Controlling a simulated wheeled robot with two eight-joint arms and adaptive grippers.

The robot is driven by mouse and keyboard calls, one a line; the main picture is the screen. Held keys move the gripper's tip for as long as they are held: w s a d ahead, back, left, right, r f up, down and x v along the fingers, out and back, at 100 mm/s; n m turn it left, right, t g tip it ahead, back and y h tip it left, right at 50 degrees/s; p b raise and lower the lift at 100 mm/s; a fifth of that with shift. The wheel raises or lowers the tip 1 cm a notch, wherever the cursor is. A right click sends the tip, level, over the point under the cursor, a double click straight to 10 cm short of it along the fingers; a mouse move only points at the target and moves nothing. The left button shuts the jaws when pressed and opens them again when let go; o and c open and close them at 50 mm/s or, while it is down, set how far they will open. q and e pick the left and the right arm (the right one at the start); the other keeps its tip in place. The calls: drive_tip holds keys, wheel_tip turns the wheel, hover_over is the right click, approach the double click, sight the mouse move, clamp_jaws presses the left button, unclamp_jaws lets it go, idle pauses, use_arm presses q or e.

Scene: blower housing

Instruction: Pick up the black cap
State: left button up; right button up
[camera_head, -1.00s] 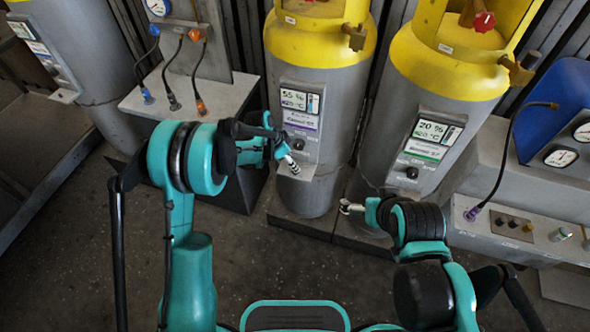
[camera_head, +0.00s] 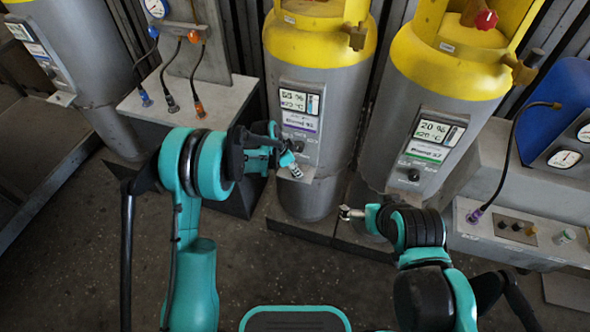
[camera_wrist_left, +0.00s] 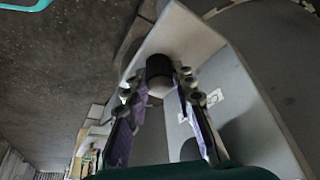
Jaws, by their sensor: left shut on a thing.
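In the left wrist view a short dark cylinder with a paler end, the black cap (camera_wrist_left: 158,70), sits between the fingertips of my left gripper (camera_wrist_left: 158,88). The gripper is shut on it. In the head view my left gripper (camera_head: 291,168) is in front of the lower part of the middle yellow-topped cylinder, by its small ledge; the cap is too small to make out there. My right gripper (camera_head: 350,213) is low in front of the right cylinder, and its fingers are too small to judge.
The middle cylinder (camera_head: 318,70) and the right cylinder (camera_head: 440,85) carry display panels and stand close together. A grey bench (camera_head: 215,100) with hoses and plugs is at left. A console (camera_head: 520,230) with buttons is at right. The floor in front is clear.

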use_arm(q)
drive_tip(key=shift+r, duration=0.15)
wheel_tip(320, 180, up, 4)
drive_tip(key=shift+f+p, duration=0.1)
drive_tip(key=shift+p, duration=1.05)
drive_tip(key=s+a+p, duration=0.1)
drive_tip(key=s+a, duration=0.3)
drive_tip(key=a, duration=0.4)
drive_tip(key=s+a+p, duration=0.2)
drive_tip(key=s+a, duration=0.2)
drive_tip(key=a, duration=0.4)
drive_tip(key=shift+f, duration=0.3)
drive_tip(key=shift+s+r, duration=0.1)
drive_tip(key=shift+s, duration=0.05)
